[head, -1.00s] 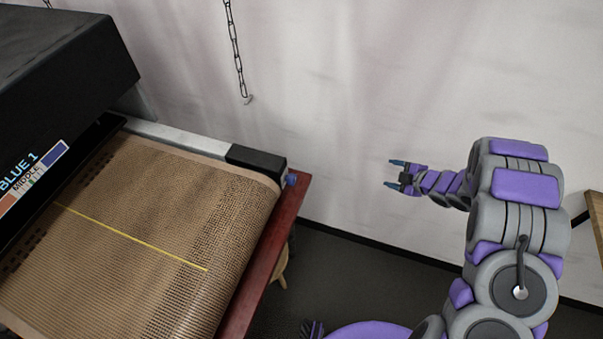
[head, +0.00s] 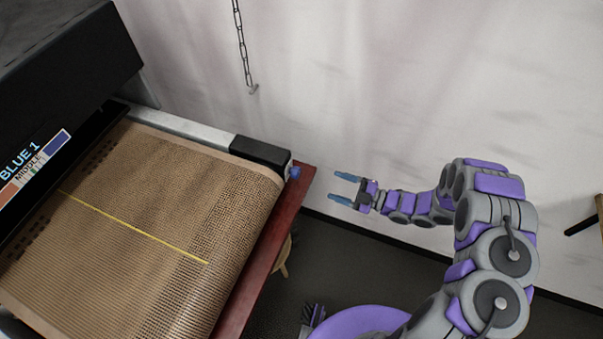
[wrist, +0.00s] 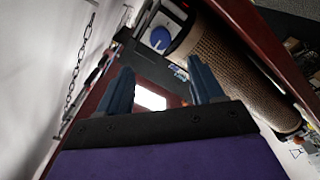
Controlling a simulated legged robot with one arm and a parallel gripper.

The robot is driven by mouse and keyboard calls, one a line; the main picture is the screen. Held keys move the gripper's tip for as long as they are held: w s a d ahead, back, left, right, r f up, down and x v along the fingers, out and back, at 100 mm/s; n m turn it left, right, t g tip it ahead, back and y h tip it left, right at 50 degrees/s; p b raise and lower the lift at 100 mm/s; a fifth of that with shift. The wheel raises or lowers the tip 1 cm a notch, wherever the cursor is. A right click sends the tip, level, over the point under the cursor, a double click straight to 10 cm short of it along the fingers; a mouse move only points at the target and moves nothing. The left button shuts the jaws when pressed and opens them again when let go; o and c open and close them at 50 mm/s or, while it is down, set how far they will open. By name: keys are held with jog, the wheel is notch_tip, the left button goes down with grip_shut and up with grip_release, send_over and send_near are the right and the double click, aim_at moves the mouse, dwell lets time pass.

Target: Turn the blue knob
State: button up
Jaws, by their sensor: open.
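The blue knob (head: 295,172) sits on the end of the black block at the far right corner of the conveyor machine. It also shows in the wrist view (wrist: 160,38) as a round blue disc, ahead of and between my fingertips. My gripper (head: 334,187) is open and empty, its blue fingers pointing left toward the knob. A clear gap separates the fingertips from the knob in the head view. In the wrist view, both fingers of my gripper (wrist: 160,66) are spread apart with nothing between them.
A brown mesh conveyor belt (head: 170,205) with a yellow line runs out of the black machine housing (head: 60,70). A dark red table edge (head: 265,255) lies below it. A chain (head: 242,45) hangs by the white wall. The air between gripper and knob looks clear.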

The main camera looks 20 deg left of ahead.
aim_at(299, 174)
jog(key=a, duration=0.4)
jog(key=a+b, duration=0.1)
jog(key=a, duration=0.4)
jog(key=w+a, duration=0.1)
jog(key=a, duration=0.3)
jog(key=shift+a+f+b, duration=0.1)
jog(key=shift+a+b, duration=0.05)
jog(key=shift+b, duration=0.2)
jog(key=shift+c, duration=0.4)
jog(key=c, duration=1)
